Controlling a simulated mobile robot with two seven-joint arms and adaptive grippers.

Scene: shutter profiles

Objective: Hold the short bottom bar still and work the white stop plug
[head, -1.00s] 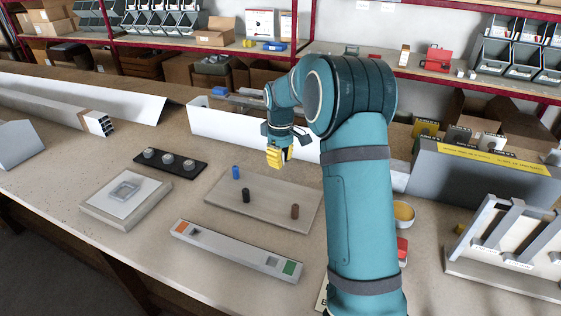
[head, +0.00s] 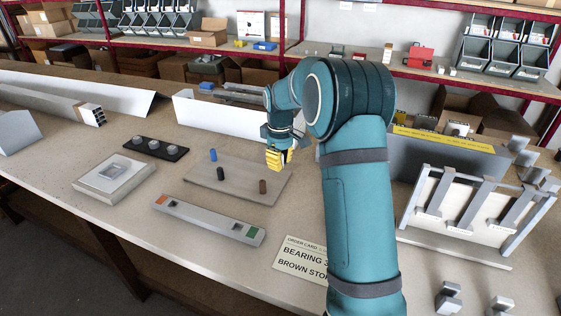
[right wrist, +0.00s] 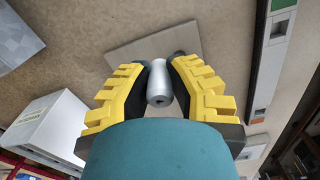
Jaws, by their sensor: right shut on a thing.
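The short bottom bar (head: 205,219) lies on the bench, pale grey with an orange patch at its left end, a green patch at its right end and dark square openings. My right gripper (head: 279,158) is above the far right part of the grey plug board (head: 230,190). In the right wrist view, my right gripper (right wrist: 160,85) is shut on a pale cylinder with a small end hole, apparently the white stop plug (right wrist: 160,78). Blue (head: 213,155), black (head: 221,174) and brown (head: 262,187) plugs stand on the board. My left gripper is out of view.
A black strip with grey rollers (head: 138,146) and a square pad (head: 110,182) lie left. An order card (head: 298,260), partly behind my arm, reads "Brown stop". A slatted rack (head: 411,212) stands right.

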